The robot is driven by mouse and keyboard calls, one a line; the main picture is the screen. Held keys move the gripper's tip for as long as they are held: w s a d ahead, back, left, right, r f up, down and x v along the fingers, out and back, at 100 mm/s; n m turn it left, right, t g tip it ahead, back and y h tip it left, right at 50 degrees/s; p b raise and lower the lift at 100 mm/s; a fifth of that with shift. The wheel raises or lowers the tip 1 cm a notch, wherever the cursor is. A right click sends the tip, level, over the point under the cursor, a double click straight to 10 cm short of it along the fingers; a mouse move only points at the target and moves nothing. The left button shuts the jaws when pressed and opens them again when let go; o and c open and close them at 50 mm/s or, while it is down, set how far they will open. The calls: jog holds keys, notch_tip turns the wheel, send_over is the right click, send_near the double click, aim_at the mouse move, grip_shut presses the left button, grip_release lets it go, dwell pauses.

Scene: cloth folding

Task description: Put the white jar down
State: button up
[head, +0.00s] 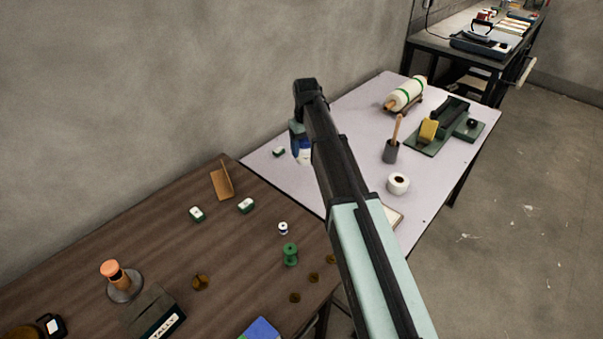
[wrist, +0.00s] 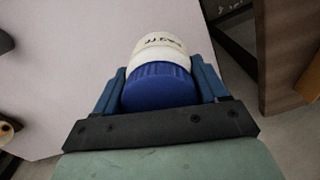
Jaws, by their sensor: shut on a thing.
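The white jar (head: 304,157) has a blue lid and is held in my gripper (head: 299,141) at the end of my arm. In the wrist view the white jar (wrist: 162,46) shows its blue lid toward the camera, with dark lettering on its white side. The blue fingers of my gripper (wrist: 160,77) press on either side of it. In the head view the jar appears over the left part of the white table (head: 346,116). Its underside is hidden, and I cannot tell whether it touches the table.
A green-and-white box (head: 279,152) lies left of the jar. The brown table (head: 150,240) in front holds several small items. A wall runs behind.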

jog(key=w+n, duration=0.2)
jog(key=n, duration=0.1)
jog(key=w+a+n, duration=0.1)
jog(key=w+n, duration=0.2)
jog(key=shift+f, duration=5.05)
jog(key=shift+f, duration=0.15)
jog(key=o, duration=1.4)
jog(key=shift+c, duration=0.2)
notch_tip(320, 180, up, 12)
